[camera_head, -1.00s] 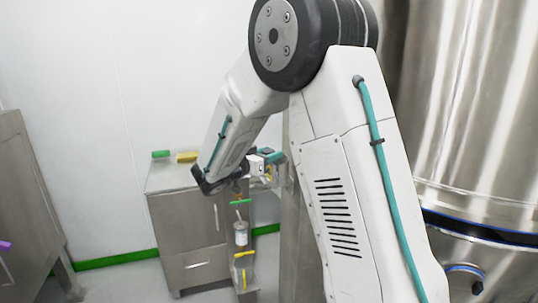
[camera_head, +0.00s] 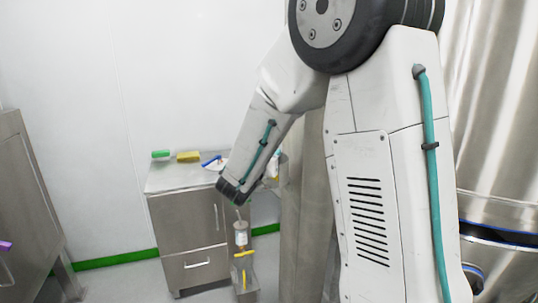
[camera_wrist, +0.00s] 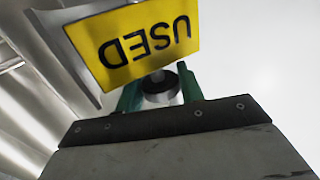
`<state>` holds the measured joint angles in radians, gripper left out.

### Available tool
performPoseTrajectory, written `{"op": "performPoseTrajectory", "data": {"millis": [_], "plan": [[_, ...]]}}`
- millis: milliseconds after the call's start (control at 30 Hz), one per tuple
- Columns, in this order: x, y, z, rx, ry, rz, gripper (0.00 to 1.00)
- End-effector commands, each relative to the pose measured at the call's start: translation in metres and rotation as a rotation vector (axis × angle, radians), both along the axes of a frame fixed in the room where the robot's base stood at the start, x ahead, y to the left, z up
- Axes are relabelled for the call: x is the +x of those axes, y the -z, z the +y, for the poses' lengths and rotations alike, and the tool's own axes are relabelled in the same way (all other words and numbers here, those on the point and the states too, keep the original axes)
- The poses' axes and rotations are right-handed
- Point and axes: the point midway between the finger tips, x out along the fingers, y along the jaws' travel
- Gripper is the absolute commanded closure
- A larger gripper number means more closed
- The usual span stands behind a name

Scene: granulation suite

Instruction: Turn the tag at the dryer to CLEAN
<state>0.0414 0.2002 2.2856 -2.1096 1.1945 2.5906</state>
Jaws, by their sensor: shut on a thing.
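In the wrist view the yellow tag (camera_wrist: 145,42) reads USED in black letters, upside down in this picture. A dark round knob with a pale metal rim (camera_wrist: 158,92) shows just below the tag. My gripper (camera_wrist: 160,86) has its teal fingers on either side of this knob and is shut on it. The steel dryer (camera_head: 500,130) fills the right side there. I see no CLEAN lettering.
A steel cabinet (camera_head: 187,225) stands by the wall with a green item (camera_head: 160,154), a yellow item (camera_head: 188,156) and a blue-handled item (camera_head: 211,160) on top. A stand with a small container (camera_head: 241,233) is in front. A steel cabinet (camera_head: 25,215) is at the left.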

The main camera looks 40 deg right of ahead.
Motion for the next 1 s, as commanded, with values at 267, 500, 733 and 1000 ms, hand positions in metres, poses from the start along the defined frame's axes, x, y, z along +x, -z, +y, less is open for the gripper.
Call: {"op": "performPoseTrajectory", "data": {"millis": [267,500,733,1000], "plan": [[0.0,0.0,0.0,0.0,0.002,0.0,0.42],[-0.003,0.0,0.005,-0.001,0.001,-0.001,0.42],[-0.023,0.0,0.036,0.001,-0.003,-0.001,0.42],[-0.043,0.0,0.062,-0.001,0.0,-0.001,0.42]]}}
